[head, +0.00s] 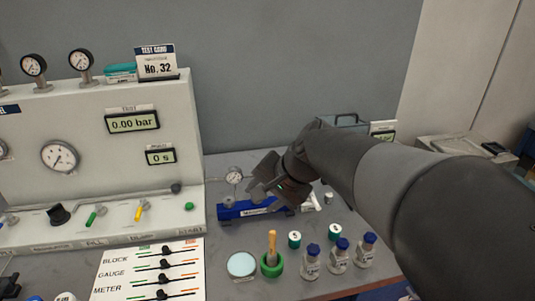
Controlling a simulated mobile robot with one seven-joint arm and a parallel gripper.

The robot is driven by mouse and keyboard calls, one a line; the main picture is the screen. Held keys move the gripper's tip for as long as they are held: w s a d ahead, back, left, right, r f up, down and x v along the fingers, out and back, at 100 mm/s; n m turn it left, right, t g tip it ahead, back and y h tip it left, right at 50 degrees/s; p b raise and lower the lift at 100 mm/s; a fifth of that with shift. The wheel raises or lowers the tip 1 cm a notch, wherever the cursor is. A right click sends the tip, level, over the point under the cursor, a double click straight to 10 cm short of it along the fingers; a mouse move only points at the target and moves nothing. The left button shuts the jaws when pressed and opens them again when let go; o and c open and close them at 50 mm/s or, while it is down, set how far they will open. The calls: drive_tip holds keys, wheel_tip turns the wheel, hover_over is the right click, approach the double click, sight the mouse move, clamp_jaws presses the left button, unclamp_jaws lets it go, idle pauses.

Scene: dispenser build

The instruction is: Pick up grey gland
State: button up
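I cannot pick out a grey gland for certain in the head view. A small pale cylinder (328,198) stands on the bench just right of my gripper, too small to identify. My gripper (266,190) is over the blue device (238,210), which has a small dial gauge (234,175) at its back left. The gripper and wrist hide part of the device and the bench behind it. I cannot tell whether the fingers are open or shut, or whether anything is between them.
Blue-capped bottles (338,256), two green-and-white cylinders (294,240), a green ring-based holder with a wooden handle (271,264) and a pale round dish (241,264) stand in front. A test panel (85,150) rises at left. My arm covers the right side.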

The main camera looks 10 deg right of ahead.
drive_tip(key=w+d+f+m+t+y, duration=0.1)
drive_tip(key=w+d+f+m+y, duration=0.1)
drive_tip(key=w+m, duration=0.6)
drive_tip(key=w+d+f+m+t+y, duration=0.1)
drive_tip(key=w+f+m+t, duration=0.15)
drive_tip(key=w, duration=0.85)
drive_tip(key=w+d+f+m+t, duration=0.1)
drive_tip(key=w+d+f+m, duration=0.3)
drive_tip(key=w, duration=0.1)
drive_tip(key=w+d+f+m+t+h, duration=0.1)
drive_tip(key=w+d+f+m, duration=0.3)
drive_tip(key=w+m, duration=0.1)
drive_tip(key=w+d+f+m+t+h, duration=0.1)
drive_tip(key=w+d+f+m, duration=0.3)
drive_tip(key=w+d+m, duration=0.1)
drive_tip(key=shift+w+f+t, duration=0.1)
drive_tip(key=shift+w+t, duration=0.2)
drive_tip(key=shift+t, duration=0.05)
drive_tip(key=x, duration=0.4)
drive_tip(key=shift+w+d+f, duration=0.1)
drive_tip(key=shift+w+f, duration=0.1)
drive_tip(key=shift+w, duration=0.05)
drive_tip(key=shift+x, duration=3.2)
drive_tip(key=shift+w+d+r, duration=0.15)
drive_tip(key=shift+d+r, duration=0.05)
drive_tip(key=shift+c, duration=0.4)
drive_tip(key=c, duration=1)
